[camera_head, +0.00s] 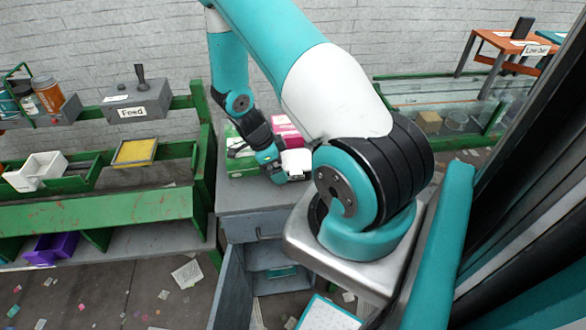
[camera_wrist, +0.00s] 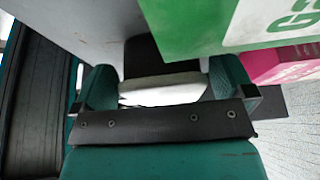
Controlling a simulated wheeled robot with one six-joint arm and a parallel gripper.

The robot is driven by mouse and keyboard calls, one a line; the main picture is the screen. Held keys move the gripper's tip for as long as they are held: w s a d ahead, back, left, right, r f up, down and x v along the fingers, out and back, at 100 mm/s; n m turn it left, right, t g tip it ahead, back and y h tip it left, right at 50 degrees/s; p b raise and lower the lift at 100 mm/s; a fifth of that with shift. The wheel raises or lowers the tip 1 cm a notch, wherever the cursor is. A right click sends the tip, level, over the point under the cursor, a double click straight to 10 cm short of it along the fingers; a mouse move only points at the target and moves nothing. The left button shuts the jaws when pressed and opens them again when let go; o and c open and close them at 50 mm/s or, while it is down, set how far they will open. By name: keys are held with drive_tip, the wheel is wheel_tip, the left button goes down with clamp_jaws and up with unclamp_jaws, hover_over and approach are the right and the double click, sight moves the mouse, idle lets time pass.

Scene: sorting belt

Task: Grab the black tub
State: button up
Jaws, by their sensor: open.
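My gripper (camera_head: 281,172) is at the top of the grey cabinet. In the wrist view its two teal fingers (camera_wrist: 165,86) are open and apart. A white-topped thing (camera_head: 296,161) with dark sides sits at the fingers. In the wrist view its white part (camera_wrist: 165,92) lies between the fingers, with a black part (camera_wrist: 144,56) behind; I cannot tell whether this is the black tub or whether the fingers touch it.
A green box (camera_head: 240,152) and a pink box (camera_head: 286,128) stand close to my gripper; they also show in the wrist view as green (camera_wrist: 190,25) and pink (camera_wrist: 285,65). The grey cabinet (camera_head: 245,200) has an open door below. Green belt framing (camera_head: 110,212) runs left.

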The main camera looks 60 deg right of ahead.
drive_tip(key=c, duration=0.6)
drive_tip(key=shift+c, duration=0.3)
drive_tip(key=shift+r, duration=0.1)
